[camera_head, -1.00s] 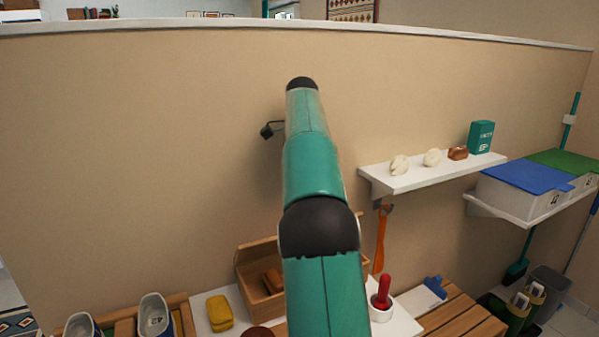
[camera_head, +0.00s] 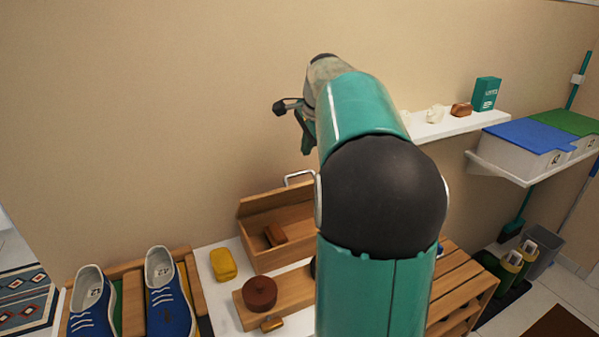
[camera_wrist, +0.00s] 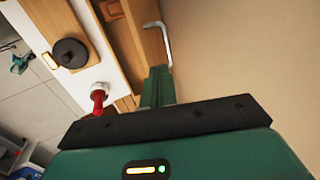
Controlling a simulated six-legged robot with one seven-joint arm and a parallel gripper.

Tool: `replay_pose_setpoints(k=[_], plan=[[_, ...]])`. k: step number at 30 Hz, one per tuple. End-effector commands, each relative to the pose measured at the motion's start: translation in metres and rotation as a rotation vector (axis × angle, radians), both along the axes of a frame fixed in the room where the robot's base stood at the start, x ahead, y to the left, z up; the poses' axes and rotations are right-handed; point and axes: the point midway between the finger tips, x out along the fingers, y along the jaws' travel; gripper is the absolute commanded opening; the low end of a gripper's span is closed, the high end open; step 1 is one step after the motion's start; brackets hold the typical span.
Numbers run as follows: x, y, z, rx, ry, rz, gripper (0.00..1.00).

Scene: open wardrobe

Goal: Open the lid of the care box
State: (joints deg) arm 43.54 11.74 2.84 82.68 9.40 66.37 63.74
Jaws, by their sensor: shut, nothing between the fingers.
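The wooden care box (camera_head: 290,257) stands on the white surface below my arm in the head view. Its top is open, and a brown block shows inside. A wooden panel, apparently the lid (camera_head: 262,200), stands raised at the back, with a metal handle (camera_head: 298,177) at its upper edge. The handle also shows in the wrist view (camera_wrist: 160,38), beside the panel (camera_wrist: 148,33). My gripper (camera_wrist: 157,72) is shut and empty, its green fingers just below the handle in that picture; I cannot tell whether they touch. In the head view, my forearm hides the box's right side.
A brown round jar (camera_head: 260,292) and a yellow sponge (camera_head: 223,264) lie near the box. Blue shoes (camera_head: 168,300) are at the left. A wall shelf (camera_head: 455,124) and lidded bins (camera_head: 525,145) are at the right. A red-handled tool (camera_wrist: 98,100) stands near the box.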

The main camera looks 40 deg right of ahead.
Motion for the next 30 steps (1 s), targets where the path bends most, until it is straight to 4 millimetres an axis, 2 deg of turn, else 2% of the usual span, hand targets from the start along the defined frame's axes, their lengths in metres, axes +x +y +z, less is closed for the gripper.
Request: replay_pose_setpoints(k=[3, 8, 22, 30], plan=[[-0.006, 0.007, -0.006, -0.016, -0.021, -0.001, 0.0], [-0.002, 0.007, -0.015, -0.019, -0.025, 0.0, 0.0], [0.027, -0.002, -0.087, -0.018, -0.023, 0.0, 0.0], [0.032, -0.004, -0.099, -0.02, -0.024, -0.001, 0.0]])
